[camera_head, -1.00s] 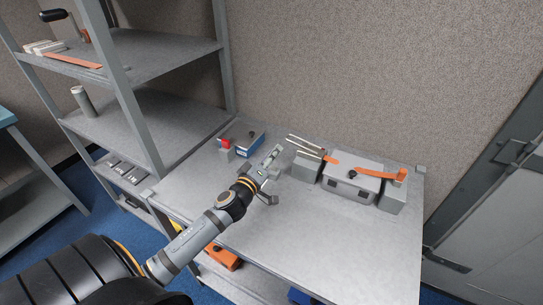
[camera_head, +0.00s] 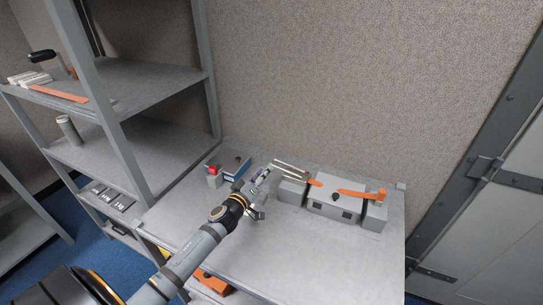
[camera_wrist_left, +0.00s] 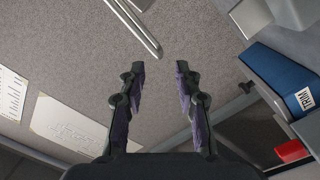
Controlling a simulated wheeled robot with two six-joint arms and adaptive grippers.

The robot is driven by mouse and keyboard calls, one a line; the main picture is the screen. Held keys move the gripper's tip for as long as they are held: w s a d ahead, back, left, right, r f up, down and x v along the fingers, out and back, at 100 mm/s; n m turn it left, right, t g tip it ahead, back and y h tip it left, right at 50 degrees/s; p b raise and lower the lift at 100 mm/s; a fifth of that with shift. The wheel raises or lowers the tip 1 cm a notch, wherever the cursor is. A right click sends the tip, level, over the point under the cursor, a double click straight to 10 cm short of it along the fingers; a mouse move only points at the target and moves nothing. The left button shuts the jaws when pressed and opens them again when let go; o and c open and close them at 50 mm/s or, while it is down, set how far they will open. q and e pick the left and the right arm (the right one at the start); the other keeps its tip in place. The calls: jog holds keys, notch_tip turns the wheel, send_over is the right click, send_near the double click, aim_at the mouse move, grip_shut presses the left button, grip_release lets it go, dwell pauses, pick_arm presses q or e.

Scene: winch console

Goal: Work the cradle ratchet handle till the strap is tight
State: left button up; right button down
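The ratchet handle (camera_head: 291,169), a pair of thin metal bars, sticks out up and left from the grey cradle (camera_head: 335,208) on the bench. An orange strap (camera_head: 357,194) runs over the cradle's grey box to its right end; I cannot tell how tight it is. My left gripper (camera_head: 264,187) is just left of and below the handle in the head view, apart from it. In the left wrist view the gripper (camera_wrist_left: 160,68) is open and empty, with the handle bars (camera_wrist_left: 134,25) ahead of the fingertips. My right gripper is not in view.
A blue box marked TRIM (camera_wrist_left: 285,82) and a red part (camera_wrist_left: 291,151) sit close beside the gripper; the box (camera_head: 237,167) stands at the bench's back left. Grey shelving (camera_head: 140,80) rises on the left. The bench front (camera_head: 300,260) is clear.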

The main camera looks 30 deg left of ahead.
aim_at(272, 162)
pick_arm(q)
jog(key=w+p, duration=0.1)
jog(key=w, duration=0.6)
jog(key=shift+d, duration=0.1)
jog(key=shift+c, duration=0.4)
grip_shut()
